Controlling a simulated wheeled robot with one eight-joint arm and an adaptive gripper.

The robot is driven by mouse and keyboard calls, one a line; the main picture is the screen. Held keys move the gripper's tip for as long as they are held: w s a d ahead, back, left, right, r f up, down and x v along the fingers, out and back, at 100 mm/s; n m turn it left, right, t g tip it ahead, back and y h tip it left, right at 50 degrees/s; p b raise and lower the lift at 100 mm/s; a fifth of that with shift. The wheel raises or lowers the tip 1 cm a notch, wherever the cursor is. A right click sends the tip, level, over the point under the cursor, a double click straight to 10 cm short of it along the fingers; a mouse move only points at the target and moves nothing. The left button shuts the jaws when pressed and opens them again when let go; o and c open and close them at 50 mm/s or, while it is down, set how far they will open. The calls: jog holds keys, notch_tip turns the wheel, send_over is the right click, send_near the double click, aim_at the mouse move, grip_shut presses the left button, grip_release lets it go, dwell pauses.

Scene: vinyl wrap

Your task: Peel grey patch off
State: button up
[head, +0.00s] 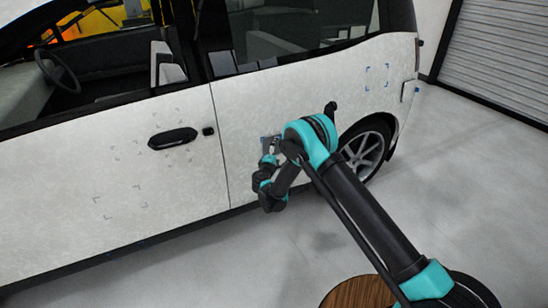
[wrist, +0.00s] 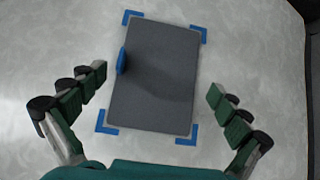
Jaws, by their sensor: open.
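The grey patch (wrist: 155,80) is a dark grey rectangle on the car's white side panel, slightly tilted in the wrist view. A small blue tab (wrist: 122,61) sits on its left edge. Blue corner marks (wrist: 197,34) frame it. In the head view a bit of the patch (head: 267,142) shows on the rear side panel, partly hidden by my arm. My gripper (wrist: 154,84) is open and empty, with one finger on each side of the patch and apart from it. In the head view my gripper (head: 268,160) is close to the panel.
The white car (head: 110,190) fills the left and middle, with a black door handle (head: 172,138). Other corner marks show on the front door (head: 119,202) and, in blue, near the rear (head: 377,77). A rear wheel (head: 365,152) is right of my gripper. Grey floor is open at right.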

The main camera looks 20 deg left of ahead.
jog(key=shift+w+a+f, duration=0.1)
jog(key=shift+w+a, duration=0.05)
jog(key=shift+w, duration=1.2)
jog(key=c, duration=1.1)
jog(key=o, duration=1.1)
